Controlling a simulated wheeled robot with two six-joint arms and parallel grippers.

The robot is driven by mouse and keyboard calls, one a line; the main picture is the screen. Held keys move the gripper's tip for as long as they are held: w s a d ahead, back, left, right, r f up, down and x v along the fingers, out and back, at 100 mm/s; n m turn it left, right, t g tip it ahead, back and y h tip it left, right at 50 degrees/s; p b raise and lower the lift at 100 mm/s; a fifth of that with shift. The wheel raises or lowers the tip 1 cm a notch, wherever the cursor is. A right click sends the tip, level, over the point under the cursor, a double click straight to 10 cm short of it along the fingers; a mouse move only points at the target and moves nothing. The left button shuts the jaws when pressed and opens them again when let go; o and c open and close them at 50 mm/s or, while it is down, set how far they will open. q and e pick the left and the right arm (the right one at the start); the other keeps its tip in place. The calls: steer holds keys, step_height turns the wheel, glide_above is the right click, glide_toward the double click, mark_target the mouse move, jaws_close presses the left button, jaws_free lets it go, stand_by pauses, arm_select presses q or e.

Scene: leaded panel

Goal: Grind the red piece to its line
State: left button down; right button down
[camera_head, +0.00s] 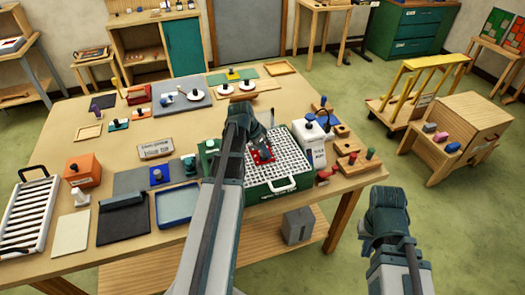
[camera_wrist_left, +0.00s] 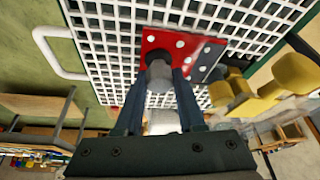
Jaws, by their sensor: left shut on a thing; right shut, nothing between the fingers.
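The red piece (camera_head: 264,156) is a flat red plate over the white grid of the green-framed tray (camera_head: 283,187). In the left wrist view the red piece (camera_wrist_left: 165,40) shows white dots and a dark part (camera_wrist_left: 208,62) on its right side. My left gripper (camera_wrist_left: 158,82) is shut on the grey knob standing on the red piece. I cannot tell whether the plate touches the grid. In the head view my left gripper (camera_head: 262,142) partly covers the piece. My right gripper (camera_head: 372,243) is shut and empty, off the table's right side.
A white container (camera_head: 315,142) with a dark top stands just right of the grid tray. Wooden blocks with coloured knobs (camera_head: 348,163) lie at the table's right edge. A blue-rimmed tray (camera_head: 178,205) is left of my left arm. The floor around my right gripper is clear.

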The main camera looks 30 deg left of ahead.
arm_select(q)
steer(key=shift+w+d, duration=0.7)
steer(key=shift+w, duration=0.15)
steer(key=shift+w+d, duration=0.1)
steer(key=shift+w+d, duration=0.5)
steer(key=shift+w, duration=0.2)
steer(key=shift+s+d, duration=0.1)
steer(key=shift+s+d, duration=1.25)
steer(key=shift+d, duration=0.2)
